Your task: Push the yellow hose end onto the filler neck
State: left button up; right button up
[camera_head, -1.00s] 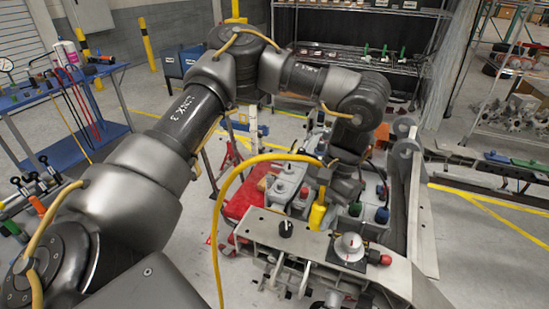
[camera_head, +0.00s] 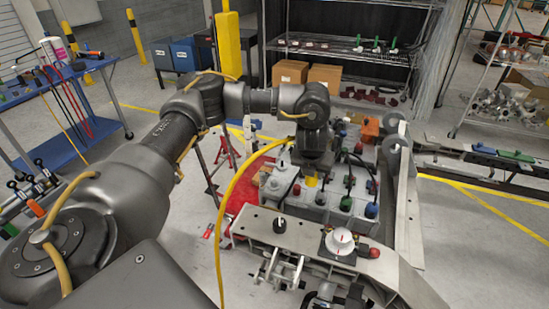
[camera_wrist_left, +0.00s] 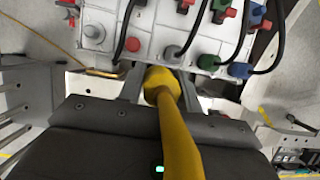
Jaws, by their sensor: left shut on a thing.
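My left gripper (camera_head: 313,172) is shut around the yellow hose end (camera_head: 311,182) above the white-grey box of the fixture. In the left wrist view the hose end (camera_wrist_left: 160,82) sits between the two fingers, with the yellow hose (camera_wrist_left: 180,140) running back toward the camera. Ahead of it on the box (camera_wrist_left: 150,30) are red, grey (camera_wrist_left: 172,53), green and blue round fittings. A larger grey round cap (camera_wrist_left: 94,31) is at the box's left end. I cannot tell which fitting is the filler neck. The hose end appears apart from the fittings. My right gripper is not in view.
A metal plate (camera_head: 265,219) with a black knob, a white dial (camera_head: 340,240) and a red knob stands in front of the box. Black cables (camera_wrist_left: 197,30) arch over the box. A rail with rollers (camera_head: 395,150) stands at its right. A red mat (camera_head: 243,195) lies left.

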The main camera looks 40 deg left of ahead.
pick_arm(q)
jog(key=a+f+m+h, duration=0.1)
jog(key=a+m, duration=0.2)
jog(key=a, duration=0.2)
jog(key=a+f+m+h+p, duration=0.1)
jog(key=a+m, duration=0.3)
jog(key=a, duration=0.1)
jog(key=a+f+m+h, duration=0.1)
jog(key=a+m, duration=0.2)
jog(key=a, duration=0.2)
jog(key=shift+w+a+f+m+g+h+p, duration=0.1)
jog(key=shift+f+m+g+h+p, duration=0.2)
jog(key=shift+g+h+p, duration=0.1)
jog(key=shift+f, duration=0.1)
jog(key=shift+f+b, duration=1.55)
jog(key=shift+f, duration=0.6)
jog(key=shift+r, duration=0.25)
jog(key=shift+w, duration=0.1)
jog(key=shift+b, duration=0.4)
